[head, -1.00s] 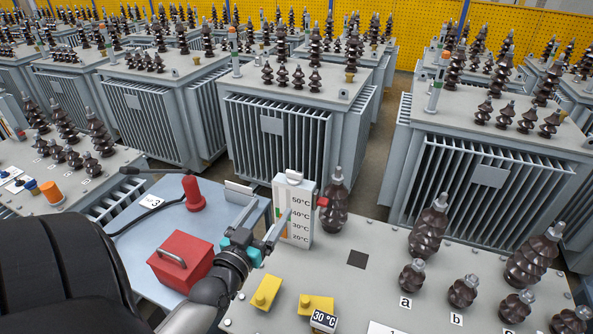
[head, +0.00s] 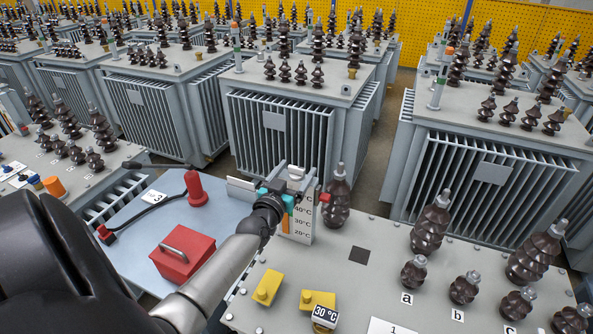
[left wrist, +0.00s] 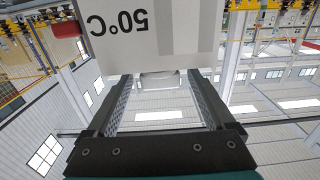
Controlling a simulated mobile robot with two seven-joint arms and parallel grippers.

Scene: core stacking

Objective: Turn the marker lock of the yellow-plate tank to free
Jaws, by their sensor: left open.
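A white temperature gauge (head: 300,232) marked 20 to 50°C stands upright on the near tank's lid (head: 385,250). A red marker (head: 325,200) sits at its right side. A pale round knob (left wrist: 160,79) is on the gauge's top end. My left gripper (head: 296,175) is open at the top of the gauge and covers part of its scale. In the left wrist view its two fingers (left wrist: 162,95) stand on either side of the knob, with gaps visible. The lock's setting cannot be read. Two yellow blocks (head: 267,287) (head: 318,300) are on the lid. My right gripper is not in view.
A brown insulator (head: 337,200) stands close right of the gauge. More insulators (head: 430,232) fill the lid's right side. A red box (head: 180,253) and a red handled tool (head: 195,188) lie on the blue-grey surface at left. Several grey tanks stand behind.

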